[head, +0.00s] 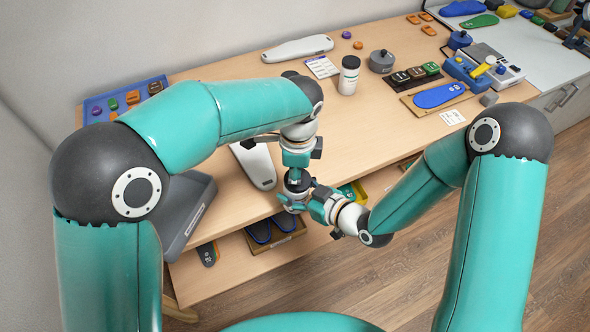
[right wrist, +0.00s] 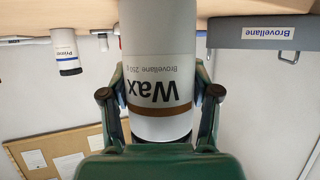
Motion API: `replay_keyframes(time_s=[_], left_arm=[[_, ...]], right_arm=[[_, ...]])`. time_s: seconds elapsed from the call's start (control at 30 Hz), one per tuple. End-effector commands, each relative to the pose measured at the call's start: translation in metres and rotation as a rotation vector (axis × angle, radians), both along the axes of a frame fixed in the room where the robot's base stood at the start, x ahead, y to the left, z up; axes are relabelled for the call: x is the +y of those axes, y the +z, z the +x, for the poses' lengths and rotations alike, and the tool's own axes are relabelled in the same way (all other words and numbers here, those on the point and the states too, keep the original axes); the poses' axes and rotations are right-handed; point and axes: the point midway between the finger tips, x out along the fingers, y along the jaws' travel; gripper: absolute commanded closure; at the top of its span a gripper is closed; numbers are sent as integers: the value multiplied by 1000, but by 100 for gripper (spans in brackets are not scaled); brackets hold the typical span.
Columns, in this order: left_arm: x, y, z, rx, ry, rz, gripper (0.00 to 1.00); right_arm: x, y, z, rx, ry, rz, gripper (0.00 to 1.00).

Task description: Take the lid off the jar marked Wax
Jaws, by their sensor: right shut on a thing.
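The jar marked Wax (right wrist: 160,70) is white with a brown band and fills the middle of the right wrist view, where the scene appears upside down. My right gripper (right wrist: 160,105) is shut on the jar's body, one finger on each side. In the head view my right gripper (head: 298,200) holds the jar near the table's front edge, mostly hidden by the hands. My left gripper (head: 297,178) points down directly above it; whether its fingers touch the lid is unclear.
A grey bin (head: 205,190) stands at the table's front left. A white insole form (head: 258,165) lies close behind the grippers. The white Primer jar (head: 349,75) and a grey pot (head: 382,61) stand farther back. Shelves lie below the tabletop (head: 350,130).

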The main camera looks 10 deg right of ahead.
Motion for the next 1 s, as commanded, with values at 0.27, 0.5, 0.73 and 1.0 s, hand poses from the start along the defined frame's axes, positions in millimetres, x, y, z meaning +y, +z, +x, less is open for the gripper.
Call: replay_keyframes(time_s=[0.27, 0.5, 0.73, 1.0], left_arm=[[-1, 26, 0, -3, 2, -2, 69], [-2, 46, 0, -2, -2, 1, 58], [-1, 47, -1, 6, -130, 15, 20], [2, 53, -4, 44, -576, 52, 18]], right_arm=[[-1, 0, 0, 0, -4, 1, 100], [-1, -1, 0, 2, -3, 1, 100], [-1, -1, 0, 3, -3, 1, 100], [-1, -1, 0, 4, -3, 0, 100]])
